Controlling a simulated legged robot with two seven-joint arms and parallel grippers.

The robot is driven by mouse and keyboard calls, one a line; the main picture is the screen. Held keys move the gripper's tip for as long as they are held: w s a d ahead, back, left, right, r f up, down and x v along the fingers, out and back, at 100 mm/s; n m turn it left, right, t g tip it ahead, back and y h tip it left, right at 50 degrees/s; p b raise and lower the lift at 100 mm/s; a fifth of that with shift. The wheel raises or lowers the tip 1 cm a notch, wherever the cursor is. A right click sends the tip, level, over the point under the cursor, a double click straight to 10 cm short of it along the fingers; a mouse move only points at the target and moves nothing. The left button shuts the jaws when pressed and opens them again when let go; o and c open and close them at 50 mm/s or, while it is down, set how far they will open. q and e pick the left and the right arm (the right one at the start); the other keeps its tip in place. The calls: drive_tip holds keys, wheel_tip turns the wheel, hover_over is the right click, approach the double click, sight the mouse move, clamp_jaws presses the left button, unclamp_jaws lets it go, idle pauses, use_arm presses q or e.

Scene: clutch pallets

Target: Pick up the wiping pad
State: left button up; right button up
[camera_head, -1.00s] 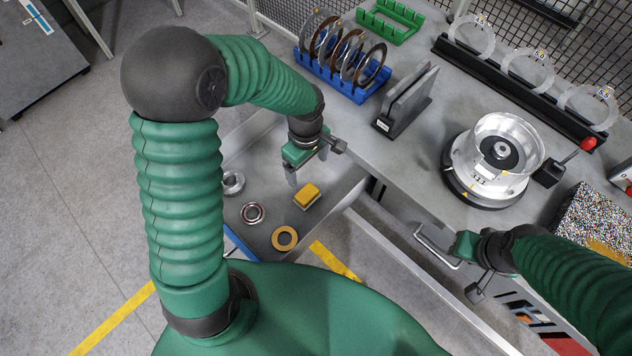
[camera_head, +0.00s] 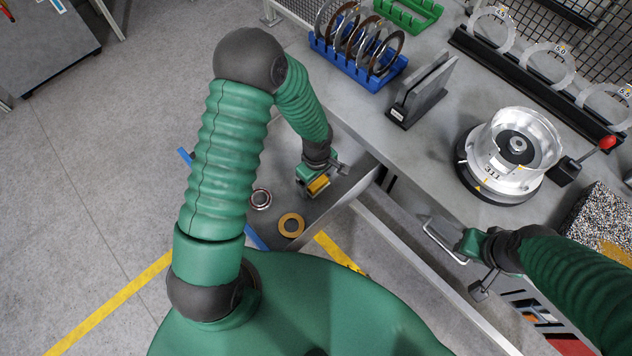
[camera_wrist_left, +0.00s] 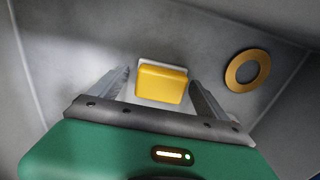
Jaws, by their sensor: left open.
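The wiping pad is a small yellow block with a pale base. In the head view the pad (camera_head: 318,186) lies in the open drawer (camera_head: 335,205), partly covered by my left gripper (camera_head: 322,180). In the left wrist view the pad (camera_wrist_left: 160,84) sits between the two spread fingers of my left gripper (camera_wrist_left: 161,90). Floor shows around it, and I cannot tell how high the fingers are above the drawer floor. My right gripper (camera_head: 474,268) is by the drawer's metal handle (camera_head: 441,243); whether its fingers are closed on it is unclear.
An orange-brown ring (camera_head: 291,225) lies near the pad, also seen in the left wrist view (camera_wrist_left: 232,73). A metal ring (camera_head: 261,199) lies further left. The bench (camera_head: 440,150) above carries a blue disc rack (camera_head: 350,68) and a metal clutch drum (camera_head: 505,150).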

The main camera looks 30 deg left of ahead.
sight(317, 181)
use_arm(q)
drive_tip(key=shift+r, duration=0.1)
drive_tip(key=c, duration=1.3)
wheel_tip(317, 181, up, 10)
drive_tip(key=shift+p, duration=0.55)
